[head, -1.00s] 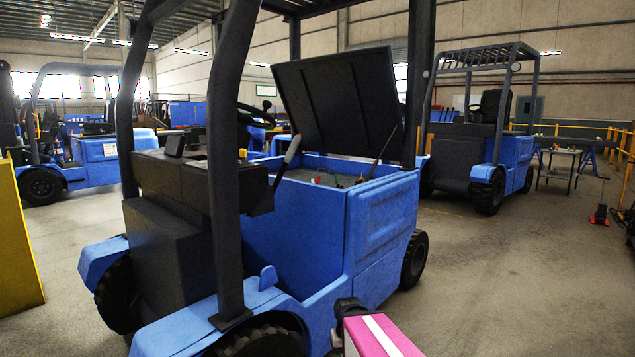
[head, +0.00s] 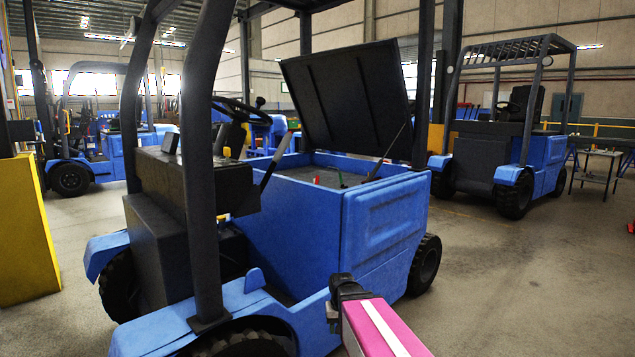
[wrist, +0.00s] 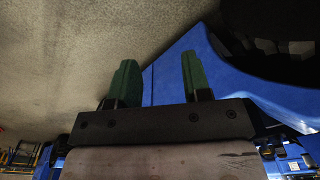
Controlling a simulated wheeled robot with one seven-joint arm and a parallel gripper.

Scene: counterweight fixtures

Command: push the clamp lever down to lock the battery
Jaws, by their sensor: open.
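A lever with a pale grip and dark lower part (head: 275,160), which looks like the clamp lever, slants upward at the front edge of the blue forklift's open battery bay. Inside the bay, the grey top of the battery (head: 325,178) shows, with small red and green parts; its lower part is hidden by the bay walls. In the wrist view my gripper (wrist: 157,62) is open, with two green fingers apart and nothing between them. It points at the floor and a blue body panel. The lever is not in the wrist view.
The bay's black lid (head: 345,95) stands raised on a strut. A dark roof post (head: 202,170) rises left of the lever. A yellow block (head: 25,230) stands at left. Another blue forklift (head: 540,160) and a small table (head: 597,175) stand behind right.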

